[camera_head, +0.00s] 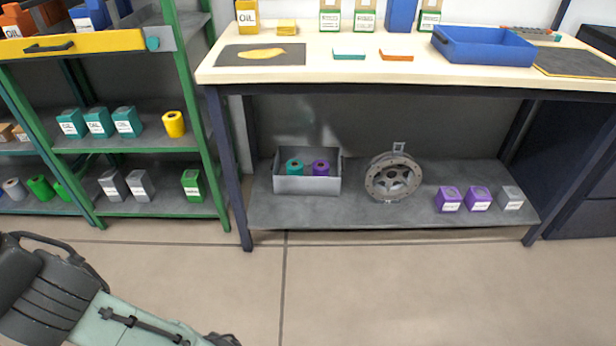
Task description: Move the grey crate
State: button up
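The grey crate (307,186) is on the lower shelf of the workbench, left of the shelf's middle. It is an open-topped box and holds a teal roll (294,167) and a purple roll (320,167). My arm shows at the lower left, over the floor and well apart from the crate. My gripper is not in view; the arm's far end runs out of the bottom edge of the picture.
A grey wheel-like reel (393,177) stands right of the crate on the lower shelf (350,212). Purple boxes (449,199) sit further right. The bench top (330,70) overhangs the crate. A green-framed rack (190,100) stands left. The floor (400,285) in front is clear.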

aim_at(307, 185)
jog(key=i+l+u, duration=0.1)
jog(key=l, duration=0.25)
jog(key=i+l+u, duration=0.15)
jog(key=l, duration=0.2)
jog(key=i+l+u, duration=0.1)
jog(key=l, duration=0.25)
jog(key=i+l+u, duration=0.1)
jog(key=l, duration=0.25)
jog(key=i+l+u, duration=0.15)
jog(key=i+l, duration=0.15)
jog(key=i+l+u, duration=0.1)
jog(key=l, duration=0.4)
jog(key=i, duration=0.65)
jog(key=i+l, duration=0.15)
jog(key=i, duration=0.45)
